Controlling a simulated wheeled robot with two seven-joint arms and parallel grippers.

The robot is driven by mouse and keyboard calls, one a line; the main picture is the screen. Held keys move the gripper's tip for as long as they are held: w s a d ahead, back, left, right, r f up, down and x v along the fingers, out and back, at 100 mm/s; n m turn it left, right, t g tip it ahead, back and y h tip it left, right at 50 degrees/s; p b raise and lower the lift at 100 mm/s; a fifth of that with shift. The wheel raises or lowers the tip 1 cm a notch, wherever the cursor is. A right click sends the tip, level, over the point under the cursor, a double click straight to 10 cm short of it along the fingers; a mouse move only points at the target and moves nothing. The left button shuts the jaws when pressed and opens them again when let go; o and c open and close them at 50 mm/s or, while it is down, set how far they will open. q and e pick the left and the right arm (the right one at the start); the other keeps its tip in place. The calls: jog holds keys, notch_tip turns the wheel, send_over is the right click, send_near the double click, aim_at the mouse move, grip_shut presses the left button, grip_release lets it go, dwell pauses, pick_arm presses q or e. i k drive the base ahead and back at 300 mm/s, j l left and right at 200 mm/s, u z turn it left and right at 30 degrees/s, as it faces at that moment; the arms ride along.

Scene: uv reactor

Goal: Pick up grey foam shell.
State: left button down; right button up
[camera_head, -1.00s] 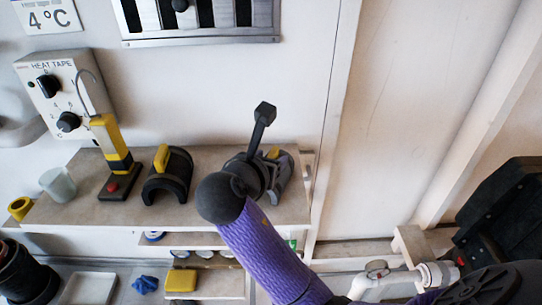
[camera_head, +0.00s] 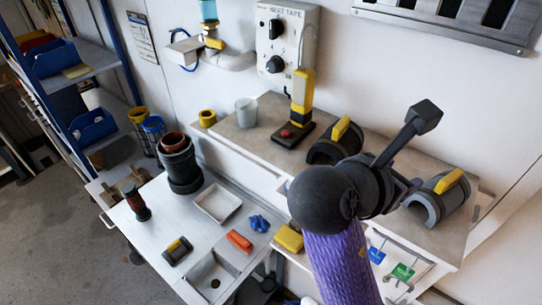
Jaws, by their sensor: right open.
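The grey foam shell (camera_head: 430,207) is a half-round piece with a yellow handle on top. It sits on the right part of the wall shelf. My right gripper (camera_head: 415,150) is in front of the shelf, just left of the grey shell in the picture. It is open, with one dark finger pointing up and right. The other finger is partly hidden against the shell, and I cannot tell whether it touches it. My left gripper is out of view.
The shelf (camera_head: 375,148) also holds a yellow-and-black handheld tool (camera_head: 302,95), a clear beaker (camera_head: 246,112) and a yellow ring (camera_head: 207,118). Below left, a bench (camera_head: 165,225) holds a dark pot (camera_head: 180,170), a white tray (camera_head: 217,203) and an orange item (camera_head: 239,240).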

aim_at(181, 246)
jog(key=u, duration=1.2)
